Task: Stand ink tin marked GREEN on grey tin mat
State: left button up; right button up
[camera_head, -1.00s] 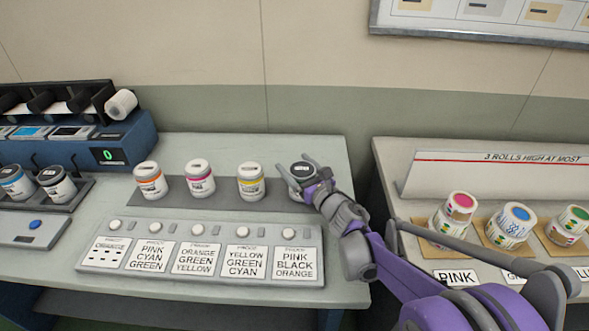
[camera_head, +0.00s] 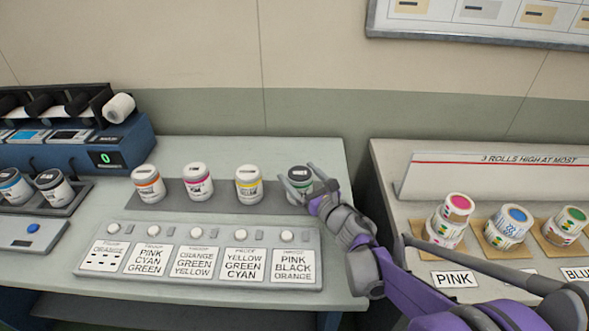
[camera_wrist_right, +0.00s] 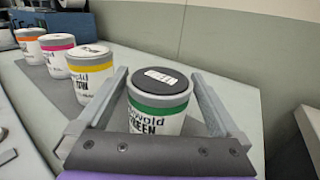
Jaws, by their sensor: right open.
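The ink tin marked GREEN (camera_head: 299,177), white with a green band and dark lid, stands upright at the right end of the grey tin mat (camera_head: 222,196). In the right wrist view the GREEN tin (camera_wrist_right: 160,100) is between the two fingers, with gaps showing beside it. My right gripper (camera_head: 300,191) is open around the tin. Tins with orange (camera_head: 147,184), pink (camera_head: 198,182) and yellow (camera_head: 248,184) bands stand on the mat to its left. My left gripper is not in view.
A sloped panel of buttons and labels (camera_head: 200,259) lies in front of the mat. Two more tins stand in a dark tray (camera_head: 72,204) at left. A separate table at right holds striped rolls (camera_head: 449,222). The bench's right edge is close to the GREEN tin.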

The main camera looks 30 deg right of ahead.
jog(key=s+p, duration=0.1)
jog(key=s, duration=0.8)
jog(key=shift+d, duration=0.2)
dwell(1.9)
